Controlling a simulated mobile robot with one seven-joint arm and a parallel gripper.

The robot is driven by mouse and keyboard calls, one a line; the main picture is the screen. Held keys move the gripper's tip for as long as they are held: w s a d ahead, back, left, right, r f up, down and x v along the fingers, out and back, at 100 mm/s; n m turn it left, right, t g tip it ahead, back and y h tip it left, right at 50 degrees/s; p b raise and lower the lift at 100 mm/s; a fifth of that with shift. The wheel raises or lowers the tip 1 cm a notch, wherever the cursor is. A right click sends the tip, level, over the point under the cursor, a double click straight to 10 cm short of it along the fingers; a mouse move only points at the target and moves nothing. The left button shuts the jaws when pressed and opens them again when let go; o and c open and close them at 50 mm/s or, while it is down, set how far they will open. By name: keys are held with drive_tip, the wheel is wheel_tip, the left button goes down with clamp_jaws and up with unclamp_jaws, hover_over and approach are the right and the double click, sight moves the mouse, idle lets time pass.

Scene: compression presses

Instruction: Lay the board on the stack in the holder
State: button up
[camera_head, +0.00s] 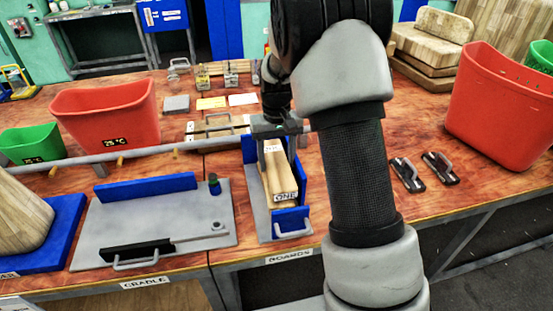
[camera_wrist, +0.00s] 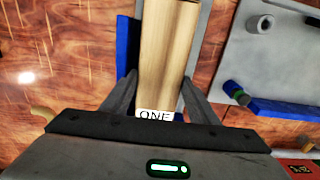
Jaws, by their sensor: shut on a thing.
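A pale wooden board (camera_head: 278,177) with an ONE tag on its front end lies lengthwise between the blue walls of the holder (camera_head: 291,219), above the BOARDS label. In the wrist view the board (camera_wrist: 168,45) runs away from me, with another ONE tag near my palm. My gripper (camera_head: 277,151) is shut on it, one finger on each long side; both fingers show in the wrist view (camera_wrist: 160,85). The board looks level and in line with the holder. The stack under it is mostly hidden, so I cannot tell whether the board touches it.
A grey CRADLE plate (camera_head: 165,225) with a blue bar is left of the holder. A grey rail (camera_head: 110,157) crosses the table behind it. Red bins (camera_head: 108,113) stand left and right (camera_head: 500,108). Two clamps (camera_head: 407,174) lie right of my arm.

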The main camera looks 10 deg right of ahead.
drive_tip(key=shift+f, duration=0.35)
drive_tip(key=o, duration=1.3)
drive_tip(key=shift+d, duration=0.2)
drive_tip(key=shift+r, duration=0.1)
wheel_tip(320, 180, up, 17)
drive_tip(key=p, duration=0.2)
drive_tip(key=shift+a+r, duration=0.15)
drive_tip(key=shift+a, duration=0.25)
